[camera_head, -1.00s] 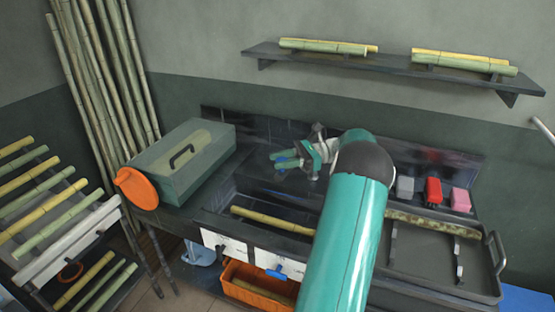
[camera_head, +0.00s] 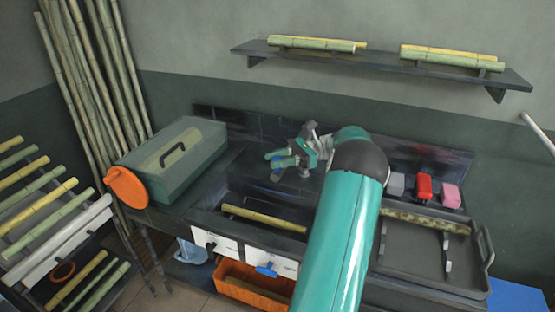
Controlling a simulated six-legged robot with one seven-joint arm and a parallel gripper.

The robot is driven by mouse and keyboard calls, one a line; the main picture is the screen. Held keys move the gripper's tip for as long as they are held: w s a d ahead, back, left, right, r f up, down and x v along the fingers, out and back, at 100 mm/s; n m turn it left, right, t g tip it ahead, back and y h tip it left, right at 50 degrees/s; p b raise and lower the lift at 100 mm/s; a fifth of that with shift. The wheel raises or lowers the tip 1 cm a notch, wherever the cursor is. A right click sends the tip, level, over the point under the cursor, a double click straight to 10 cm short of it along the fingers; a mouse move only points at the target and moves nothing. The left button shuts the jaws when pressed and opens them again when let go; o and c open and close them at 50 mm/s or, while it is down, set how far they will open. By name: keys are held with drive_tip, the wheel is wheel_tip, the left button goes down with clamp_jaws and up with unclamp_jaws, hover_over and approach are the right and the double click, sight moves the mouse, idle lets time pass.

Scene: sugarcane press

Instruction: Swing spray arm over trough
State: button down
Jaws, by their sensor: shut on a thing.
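The trough (camera_head: 212,222) is a dark, long basin along the front of the bench, with a yellow-green cane (camera_head: 262,218) lying in it. My gripper (camera_head: 280,162) is above the back of the trough, close to the dark back panel, reaching left from my teal arm. It is shut on a small part that I take to be the spray arm. My fingers and wrist hide most of that part, so its shape and direction cannot be made out.
A green toolbox (camera_head: 180,155) and an orange disc (camera_head: 126,187) stand left of the trough. A grey tray (camera_head: 425,270), a red block (camera_head: 424,186) and a pink block (camera_head: 451,196) are at the right. A wall shelf (camera_head: 380,66) holds canes above.

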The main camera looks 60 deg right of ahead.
drive_tip(key=c, duration=1)
unclamp_jaws()
drive_tip(key=shift+c, duration=0.2)
drive_tip(key=v, duration=1.2)
drive_tip(key=shift+f, duration=0.1)
